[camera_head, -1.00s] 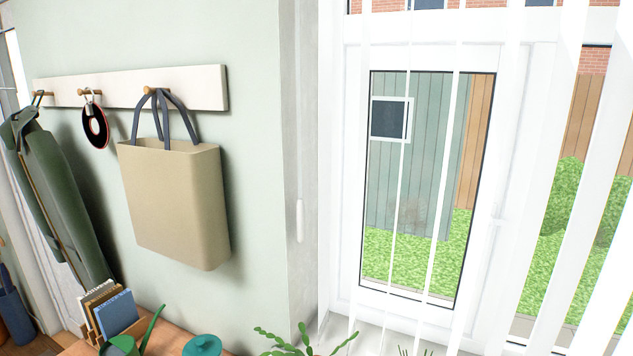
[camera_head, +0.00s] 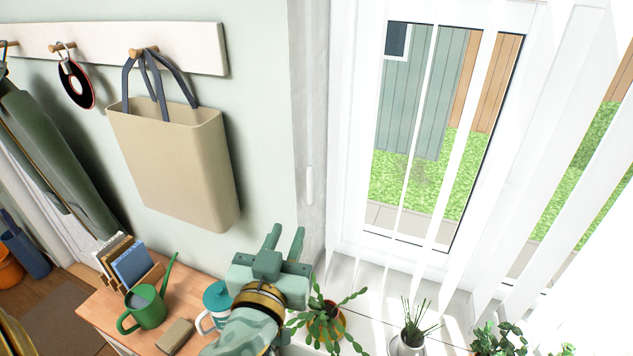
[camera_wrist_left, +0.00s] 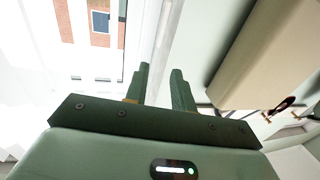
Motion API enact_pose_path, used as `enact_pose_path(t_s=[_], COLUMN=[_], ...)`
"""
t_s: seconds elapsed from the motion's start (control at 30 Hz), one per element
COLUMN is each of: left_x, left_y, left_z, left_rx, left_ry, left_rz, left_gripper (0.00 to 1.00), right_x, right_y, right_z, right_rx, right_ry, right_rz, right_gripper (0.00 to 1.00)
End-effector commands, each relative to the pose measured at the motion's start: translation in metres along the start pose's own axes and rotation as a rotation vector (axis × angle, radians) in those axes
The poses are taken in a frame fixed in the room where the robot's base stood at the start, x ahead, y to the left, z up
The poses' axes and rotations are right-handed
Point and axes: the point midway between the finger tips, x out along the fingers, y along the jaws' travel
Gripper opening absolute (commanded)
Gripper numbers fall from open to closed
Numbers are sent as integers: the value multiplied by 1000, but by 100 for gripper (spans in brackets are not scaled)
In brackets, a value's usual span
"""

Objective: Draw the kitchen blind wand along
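The blind wand (camera_head: 310,185) shows as a slim white rod end hanging against the pale window reveal, just left of the window. Its upper part is hard to make out against the white. White vertical blind slats (camera_head: 468,130) hang in front of the window. My left gripper (camera_head: 285,240) is below and a little left of the wand in the head view, fingers pointing up. Its two fingers are apart with nothing between them. The open fingers also show in the left wrist view (camera_wrist_left: 160,75). My right gripper is not in view.
A beige tote bag (camera_head: 172,165) hangs from a peg rail on the left wall. Below are a green watering can (camera_head: 147,307), a teal-lidded mug (camera_head: 217,297) and a sponge-like block (camera_head: 174,337). Potted plants (camera_head: 322,325) line the sill close to my left gripper.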

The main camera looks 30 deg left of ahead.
Motion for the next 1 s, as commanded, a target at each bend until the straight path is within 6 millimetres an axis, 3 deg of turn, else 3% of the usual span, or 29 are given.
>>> enact_pose_path(t_s=[0.17,0.4,0.6,0.8,1.0], left_x=[29,92,134,156,160], left_y=[0,0,0,0,1], left_z=[-5,-5,-3,-1,0], left_rx=[3,3,2,1,-2], left_ry=[3,2,0,-1,-1], left_rz=[0,1,1,2,2], left_gripper=[25,25,25,25,25], right_x=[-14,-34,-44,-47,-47], right_y=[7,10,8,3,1], right_z=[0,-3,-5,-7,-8], right_rx=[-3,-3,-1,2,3], right_ry=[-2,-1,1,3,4], right_rz=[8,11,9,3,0], right_gripper=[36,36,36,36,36])
